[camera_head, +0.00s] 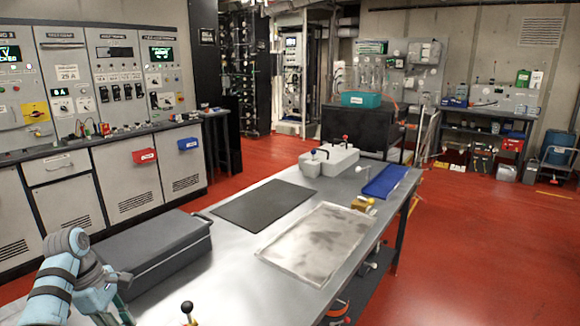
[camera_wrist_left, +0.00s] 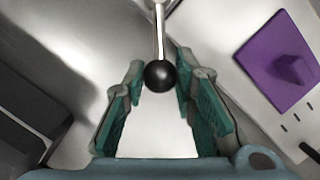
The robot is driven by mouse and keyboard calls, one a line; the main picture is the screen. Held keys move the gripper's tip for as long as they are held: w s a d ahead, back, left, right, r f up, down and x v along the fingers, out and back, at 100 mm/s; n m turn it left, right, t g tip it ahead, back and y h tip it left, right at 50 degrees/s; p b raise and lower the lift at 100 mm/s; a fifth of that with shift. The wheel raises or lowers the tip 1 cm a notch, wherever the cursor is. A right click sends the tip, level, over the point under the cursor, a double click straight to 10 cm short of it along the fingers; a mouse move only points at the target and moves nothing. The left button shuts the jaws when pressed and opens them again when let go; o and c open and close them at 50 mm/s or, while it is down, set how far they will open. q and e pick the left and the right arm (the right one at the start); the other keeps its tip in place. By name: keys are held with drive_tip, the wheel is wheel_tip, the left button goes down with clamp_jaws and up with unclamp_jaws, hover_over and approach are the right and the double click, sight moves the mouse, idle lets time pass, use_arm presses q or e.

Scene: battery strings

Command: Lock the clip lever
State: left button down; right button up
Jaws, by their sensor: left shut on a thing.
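The clip lever shows in the left wrist view as a thin metal rod with a black ball knob (camera_wrist_left: 160,76). My left gripper (camera_wrist_left: 160,61) has its two green-padded fingers on either side of this knob and is shut on it. The rod runs away from the knob toward the top of that view. In the head view my left gripper (camera_head: 122,312) is at the bottom left, partly cut off by the frame edge. A black ball knob on a stem (camera_head: 187,307) stands to its right; I cannot tell if it is the same knob. My right gripper is not in view.
A dark grey case (camera_head: 150,247) lies on the metal table (camera_head: 240,270) close by my left arm. A black mat (camera_head: 264,204), a shallow metal tray (camera_head: 320,243) and a blue tray (camera_head: 384,182) lie farther along. A purple plate (camera_wrist_left: 270,80) is right of the fingers.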

use_arm(q)
drive_tip(key=shift+w+m+g+b, duration=0.3)
drive_tip(key=shift+w+m+b, duration=0.45)
drive_tip(key=shift+m+b, duration=0.9)
drive_tip(key=shift+n, duration=0.35)
drive_tip(key=c, duration=1.4)
unclamp_jaws()
drive_tip(key=shift+o, duration=0.2)
wheel_tip(320, 180, up, 7)
drive_tip(key=p, duration=0.7)
